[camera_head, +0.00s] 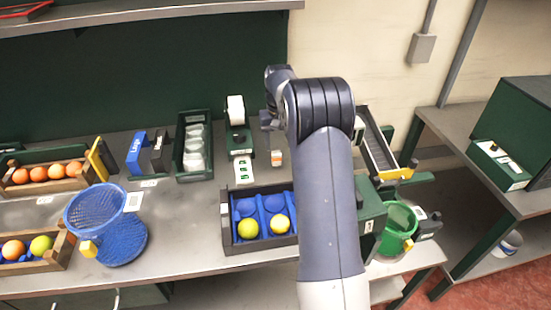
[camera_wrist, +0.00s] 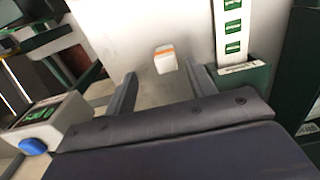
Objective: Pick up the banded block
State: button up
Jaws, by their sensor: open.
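The banded block (camera_head: 277,158) is a small white block with an orange band. It stands on the bench just left of my arm in the head view. In the wrist view the banded block (camera_wrist: 165,60) sits ahead of my gripper (camera_wrist: 160,69), between the lines of the two fingers. The fingers are apart with nothing held between them. The block appears to be at or just beyond the fingertips; the exact gap cannot be told. In the head view my arm hides most of the gripper area.
A green label dispenser (camera_head: 237,138) with a printed strip (camera_wrist: 233,30) stands close beside the block. A device with a blue button (camera_wrist: 33,146) is on the other side. A dark tray with blue cups and yellow balls (camera_head: 262,243) lies in front. Bare bench surrounds the block.

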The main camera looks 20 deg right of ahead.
aim_at(277, 154)
jog(key=f, duration=0.2)
jog(key=f+p, duration=0.1)
jog(key=f, duration=0.4)
jog(key=shift+w+a+f+p, duration=0.15)
jog(key=shift+a+f+p, duration=0.15)
jog(key=shift+f+p, duration=0.05)
jog(key=c, duration=1.1)
